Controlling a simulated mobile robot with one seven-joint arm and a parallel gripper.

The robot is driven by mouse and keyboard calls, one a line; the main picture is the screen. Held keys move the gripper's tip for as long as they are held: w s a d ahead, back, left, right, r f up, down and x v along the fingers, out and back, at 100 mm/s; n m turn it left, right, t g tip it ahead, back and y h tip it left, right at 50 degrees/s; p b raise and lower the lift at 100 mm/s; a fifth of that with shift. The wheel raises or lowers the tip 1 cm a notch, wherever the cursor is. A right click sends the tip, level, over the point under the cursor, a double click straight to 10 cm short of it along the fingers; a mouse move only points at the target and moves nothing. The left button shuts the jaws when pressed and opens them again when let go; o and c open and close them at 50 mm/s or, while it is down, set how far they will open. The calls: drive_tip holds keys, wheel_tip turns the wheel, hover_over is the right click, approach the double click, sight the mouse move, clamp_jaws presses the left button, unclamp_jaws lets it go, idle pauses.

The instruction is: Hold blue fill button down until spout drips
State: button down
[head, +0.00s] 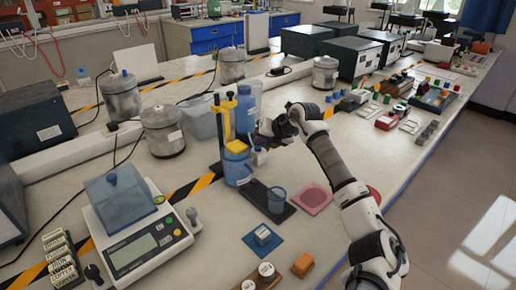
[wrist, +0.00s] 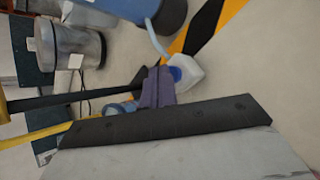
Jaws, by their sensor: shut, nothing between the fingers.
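The dispenser has a blue tank (head: 237,165) beside a yellow upright (head: 227,120). A small white housing (head: 260,156) stands at the tank's right side. In the wrist view a blue button (wrist: 176,73) shows on the white housing (wrist: 188,72), with a pale spout-like tube (wrist: 158,40) near it. My gripper (head: 262,141) is shut and empty, just above the housing. In the wrist view its fingertips (wrist: 160,72) lie close beside the button; I cannot tell whether they touch it. A clear blue cup (head: 277,200) stands on a black base (head: 268,203). No drip is visible.
Metal canisters (head: 162,132) and a clear bin (head: 200,117) stand behind. A pink mat (head: 312,198) lies right of the cup, under my arm's side. An orange block (head: 303,264) lies in front.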

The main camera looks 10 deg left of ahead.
sight(260, 149)
drive_tip(key=shift+f, duration=0.45)
idle(1.2)
drive_tip(key=shift+r, duration=0.1)
idle(4.1)
drive_tip(key=shift+r+p, duration=0.3)
drive_tip(key=shift+r, duration=0.5)
drive_tip(key=shift+r+p, duration=1.55)
drive_tip(key=shift+r, duration=1)
drive_tip(key=shift+f, duration=0.1)
